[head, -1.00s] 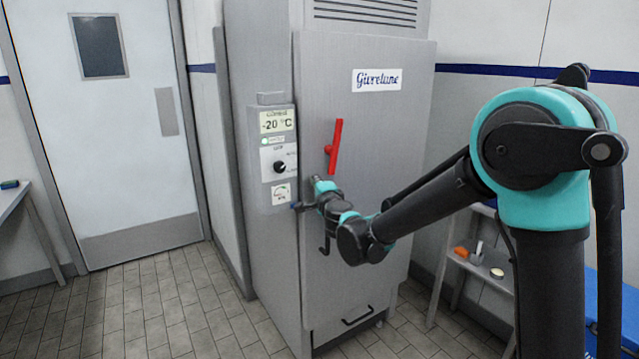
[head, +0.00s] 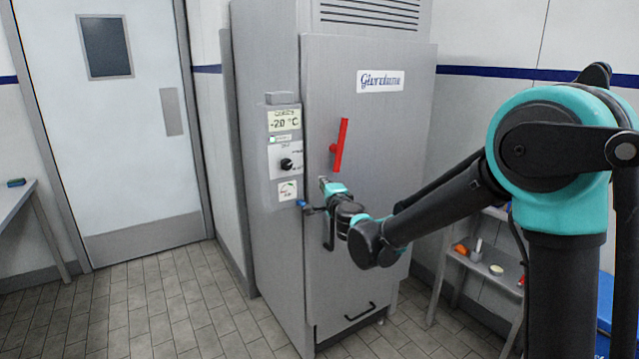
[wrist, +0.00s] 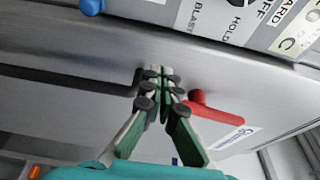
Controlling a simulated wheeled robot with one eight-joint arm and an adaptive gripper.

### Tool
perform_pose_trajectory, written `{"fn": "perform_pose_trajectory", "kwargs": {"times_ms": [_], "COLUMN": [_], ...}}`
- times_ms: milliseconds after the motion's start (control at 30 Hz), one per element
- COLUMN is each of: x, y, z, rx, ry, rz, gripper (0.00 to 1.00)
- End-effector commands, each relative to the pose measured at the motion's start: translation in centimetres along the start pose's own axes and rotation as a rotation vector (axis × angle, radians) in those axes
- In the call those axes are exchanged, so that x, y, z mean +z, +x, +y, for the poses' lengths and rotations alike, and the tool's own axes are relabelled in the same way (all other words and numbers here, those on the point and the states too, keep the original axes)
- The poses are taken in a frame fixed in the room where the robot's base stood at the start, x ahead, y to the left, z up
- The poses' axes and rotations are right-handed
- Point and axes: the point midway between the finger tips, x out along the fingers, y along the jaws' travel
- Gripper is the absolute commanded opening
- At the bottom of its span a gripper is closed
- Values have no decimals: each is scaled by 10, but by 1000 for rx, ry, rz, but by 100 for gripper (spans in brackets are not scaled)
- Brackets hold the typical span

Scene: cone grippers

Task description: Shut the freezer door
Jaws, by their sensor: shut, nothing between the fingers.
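The grey freezer door (head: 375,240) fills the front of the tall freezer, with a red handle (head: 339,145) and a name plate on it. Its left edge lies close beside the control panel strip; I cannot tell whether a narrow gap stands there. My gripper (head: 323,183) is at the door's face, below the red handle and near the left edge. In the wrist view its fingertips (wrist: 160,74) are together and empty, at or very near the door surface. The red handle (wrist: 214,108) shows just right of them. Exact contact is hard to tell.
The control panel (head: 285,155) reads -20 °C. A small blue knob (head: 302,203) is near the door's left edge. A grey side table (head: 470,265) with small items stands right of the freezer. The tiled floor (head: 170,310) to the left is clear.

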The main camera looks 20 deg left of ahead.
Motion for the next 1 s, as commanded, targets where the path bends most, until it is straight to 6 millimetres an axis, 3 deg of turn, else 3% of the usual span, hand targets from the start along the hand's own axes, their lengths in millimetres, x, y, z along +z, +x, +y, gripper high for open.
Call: {"fn": "perform_pose_trajectory", "kwargs": {"times_ms": [300,600,833,1000], "x": [51,72,62,12], "y": [-32,-46,-50,-69], "z": [0,0,-4,-16], "rx": [0,0,-10,-36], "ry": [0,1,-31,-211], "rz": [-2,1,-6,-65], "gripper": [0,0,0,0]}}
